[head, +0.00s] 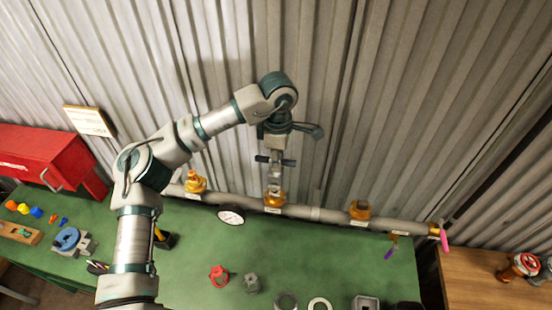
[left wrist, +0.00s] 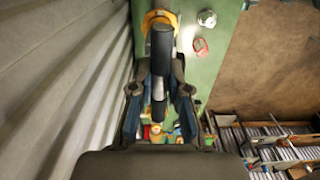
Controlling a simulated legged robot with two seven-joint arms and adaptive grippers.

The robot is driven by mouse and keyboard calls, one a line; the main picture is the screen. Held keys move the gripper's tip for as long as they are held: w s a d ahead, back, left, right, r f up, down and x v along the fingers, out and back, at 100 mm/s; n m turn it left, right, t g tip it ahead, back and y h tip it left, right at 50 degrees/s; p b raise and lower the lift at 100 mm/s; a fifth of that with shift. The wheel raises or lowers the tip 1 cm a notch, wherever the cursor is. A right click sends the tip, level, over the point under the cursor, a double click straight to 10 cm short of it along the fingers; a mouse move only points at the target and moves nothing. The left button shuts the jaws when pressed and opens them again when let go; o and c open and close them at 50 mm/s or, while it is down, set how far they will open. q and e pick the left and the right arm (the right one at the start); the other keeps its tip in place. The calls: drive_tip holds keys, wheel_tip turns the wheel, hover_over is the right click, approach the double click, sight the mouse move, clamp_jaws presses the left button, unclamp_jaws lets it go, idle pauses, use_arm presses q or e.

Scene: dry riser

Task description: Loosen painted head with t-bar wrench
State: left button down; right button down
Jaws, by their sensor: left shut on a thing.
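My left gripper (head: 276,150) reaches in from the left, points down, and is shut on the dark crossbar of the T-bar wrench (head: 262,159). The wrench's pale shaft hangs down to the middle yellow-brass head (head: 274,198) on the grey pipe (head: 315,213). The wrench's lower end appears at the head's top; whether it is fully seated I cannot tell. In the left wrist view, the dark bar (left wrist: 162,50) lies between my left fingers (left wrist: 158,88), with part of a yellow fitting (left wrist: 160,18) beyond. My right gripper is not in view.
Other yellow heads stand on the pipe at left (head: 195,182) and right (head: 360,209). The corrugated wall (head: 400,100) is close behind. A red toolbox (head: 45,158) and loose parts sit on the green bench (head: 325,262).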

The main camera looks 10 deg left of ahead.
use_arm(q)
drive_tip(key=shift+f, duration=0.25)
drive_tip(key=shift+f+b, duration=1.7)
drive_tip(key=shift+f, duration=0.7)
drive_tip(key=n, duration=0.5)
drive_tip(key=shift+w+a+n, duration=0.1)
drive_tip(key=shift+w+n, duration=0.05)
drive_tip(key=shift+n, duration=0.25)
drive_tip(key=n, duration=0.3)
drive_tip(key=shift+b, duration=0.35)
drive_tip(key=shift+r+m, duration=0.1)
drive_tip(key=shift+m, duration=0.2)
